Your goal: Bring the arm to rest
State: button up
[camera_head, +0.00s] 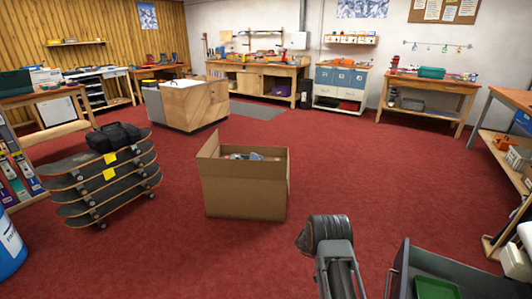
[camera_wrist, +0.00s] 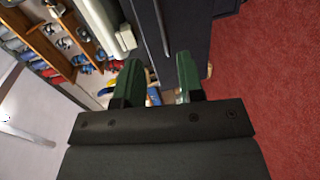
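My gripper (camera_wrist: 159,70) shows in the wrist view with its two green fingers apart. No object is held between the fingers; distant shelf items show through the gap. A dark grey cabinet-like body is just beyond the fingers, and I cannot tell how close it is. In the head view, part of my arm rises at the lower right, beside a dark grey bin; the gripper cannot be made out there.
An open cardboard box (camera_head: 243,190) stands on the red carpet (camera_head: 340,180). Stacked skateboards (camera_head: 108,190) are at left. The dark bin (camera_head: 402,270) holds a green tray (camera_head: 437,288) at lower right. Workbenches line the walls; the middle right floor is clear.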

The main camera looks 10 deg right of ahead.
jog(key=w+f+t+y, duration=0.2)
jog(key=w+f+t, duration=0.2)
jog(key=w+t, duration=0.75)
jog(key=w+a+r+n+t+y+p, duration=0.25)
jog(key=a+r+t+y+p, duration=0.25)
jog(key=a+r+y, duration=0.55)
jog(key=s+a+r+n+g+y+p, duration=0.1)
jog(key=s+a+r+n+g+p, duration=0.15)
jog(key=s+a+r, duration=0.5)
jog(key=s+a+r+n+g+y+p, duration=0.15)
jog(key=s+a+r+p, duration=0.3)
jog(key=s+r, duration=0.65)
jog(key=s+r+h+p, duration=0.1)
jog(key=s+r+p, duration=0.2)
jog(key=r, duration=0.4)
jog(key=s+r+n+t+h+p, duration=0.1)
jog(key=s+r+p, duration=0.2)
jog(key=r, duration=0.4)
jog(key=s+r+n+h+p, duration=0.1)
jog(key=s+r+p, duration=0.2)
jog(key=r, duration=0.5)
jog(key=shift+s+d, duration=0.25)
jog(key=shift+s, duration=0.4)
